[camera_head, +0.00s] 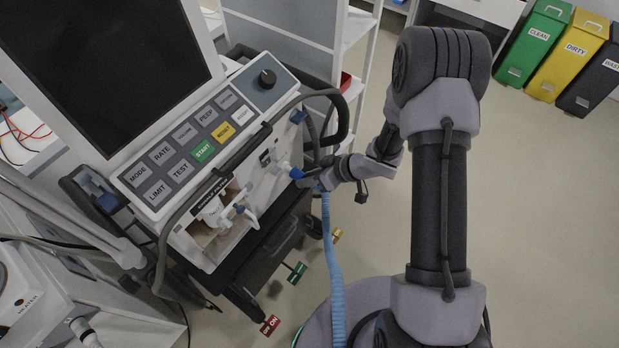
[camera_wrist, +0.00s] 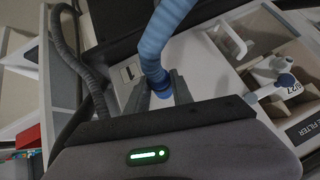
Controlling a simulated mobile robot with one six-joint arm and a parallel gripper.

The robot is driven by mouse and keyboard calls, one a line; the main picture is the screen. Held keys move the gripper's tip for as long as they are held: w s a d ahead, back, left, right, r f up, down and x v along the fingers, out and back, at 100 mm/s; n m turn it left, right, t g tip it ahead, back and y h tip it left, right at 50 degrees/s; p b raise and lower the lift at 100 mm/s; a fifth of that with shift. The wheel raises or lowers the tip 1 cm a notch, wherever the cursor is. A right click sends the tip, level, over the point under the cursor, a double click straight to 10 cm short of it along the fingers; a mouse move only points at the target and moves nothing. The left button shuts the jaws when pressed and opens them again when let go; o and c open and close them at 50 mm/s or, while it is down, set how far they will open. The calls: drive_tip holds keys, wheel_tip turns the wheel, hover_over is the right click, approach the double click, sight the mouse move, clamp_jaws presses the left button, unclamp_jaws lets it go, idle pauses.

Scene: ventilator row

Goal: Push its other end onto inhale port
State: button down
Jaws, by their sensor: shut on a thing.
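My gripper (camera_head: 308,181) is shut on the blue cuff (camera_head: 296,174) at one end of a light-blue corrugated hose (camera_head: 332,250). In the head view the cuff is at the ventilator's front, right against or just short of a whitish port stub (camera_head: 282,168); I cannot tell if it is seated. In the wrist view the cuff (camera_wrist: 161,92) sits between my fingertips (camera_wrist: 160,95), close to the white front panel (camera_wrist: 205,70). The hose (camera_wrist: 155,40) bends away from it and, in the head view, hangs down past my arm. The port's mouth is hidden in the wrist view.
The ventilator (camera_head: 190,130) has a dark handle rail (camera_head: 215,170) near my gripper. Left of the port is an open recess with a white valve fitting (camera_head: 235,208). A grey hose (camera_wrist: 88,80) runs beside the panel. Shelving (camera_head: 360,50) stands behind; floor at right is clear.

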drive_tip(key=shift+w+a, duration=0.6)
drive_tip(key=shift+a, duration=0.2)
idle(0.9)
drive_tip(key=c, duration=1)
unclamp_jaws()
drive_tip(key=shift+c, duration=0.2)
drive_tip(key=shift+r+p, duration=0.1)
drive_tip(key=shift+p, duration=0.2)
